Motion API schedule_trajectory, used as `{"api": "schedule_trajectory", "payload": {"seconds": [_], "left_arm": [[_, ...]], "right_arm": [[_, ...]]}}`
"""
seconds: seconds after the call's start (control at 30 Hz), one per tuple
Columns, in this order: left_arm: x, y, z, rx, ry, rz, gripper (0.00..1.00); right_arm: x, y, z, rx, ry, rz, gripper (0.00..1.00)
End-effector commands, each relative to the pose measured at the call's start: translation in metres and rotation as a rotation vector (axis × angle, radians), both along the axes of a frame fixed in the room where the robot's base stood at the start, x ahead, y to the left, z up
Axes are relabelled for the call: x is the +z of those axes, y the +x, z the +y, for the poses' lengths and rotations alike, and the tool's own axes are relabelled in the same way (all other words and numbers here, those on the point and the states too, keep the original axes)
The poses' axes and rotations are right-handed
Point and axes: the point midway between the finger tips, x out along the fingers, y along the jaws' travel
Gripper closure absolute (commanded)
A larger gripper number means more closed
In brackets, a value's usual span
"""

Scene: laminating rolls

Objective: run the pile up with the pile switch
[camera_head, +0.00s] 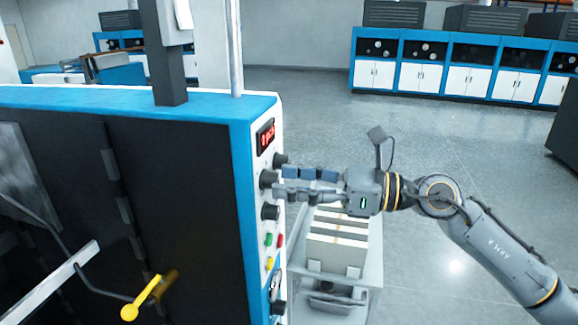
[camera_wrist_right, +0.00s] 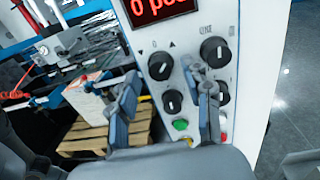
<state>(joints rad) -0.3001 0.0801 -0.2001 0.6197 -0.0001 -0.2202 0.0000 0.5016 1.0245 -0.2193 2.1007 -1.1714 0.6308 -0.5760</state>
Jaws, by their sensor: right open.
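The laminating machine's white control panel (camera_head: 265,150) carries several black knobs. In the right wrist view an upper left knob (camera_wrist_right: 160,66) has small arrow marks above it, and another knob (camera_wrist_right: 215,50) is at its right. Which one is the pile switch I cannot tell. My right gripper (camera_head: 281,180) is open with its fingertips close in front of the knobs. In the wrist view its fingers (camera_wrist_right: 168,88) are spread and hold nothing; contact with a knob is unclear. A wooden pallet (camera_wrist_right: 95,138) with a white stack on it shows at left. My left gripper is out of view.
A red-lit display (camera_head: 266,136) sits above the knobs. A green button (camera_wrist_right: 180,125) and a red button (camera_wrist_right: 223,137) are below them. A grey cart (camera_head: 350,295) with white blocks stands beside the machine, below my right arm. Open floor lies behind.

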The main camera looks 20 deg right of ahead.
Motion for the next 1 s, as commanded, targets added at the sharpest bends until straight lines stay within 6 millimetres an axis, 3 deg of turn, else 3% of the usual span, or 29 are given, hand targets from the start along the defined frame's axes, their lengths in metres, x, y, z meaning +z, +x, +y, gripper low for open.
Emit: {"api": "schedule_trajectory", "payload": {"seconds": [0.4,0.47,0.67,1.0], "left_arm": [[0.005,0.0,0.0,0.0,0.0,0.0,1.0],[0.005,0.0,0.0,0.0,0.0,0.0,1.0],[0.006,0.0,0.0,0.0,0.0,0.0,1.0],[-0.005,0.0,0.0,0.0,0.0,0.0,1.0]], "right_arm": [[0.0,0.004,0.007,0.0,0.0,0.0,0.51],[0.0,0.004,0.007,0.0,0.0,0.0,0.59],[0.0,0.004,0.007,0.0,0.0,0.0,1.0],[-0.002,0.004,0.007,0.0,-0.022,-0.035,1.0]]}}
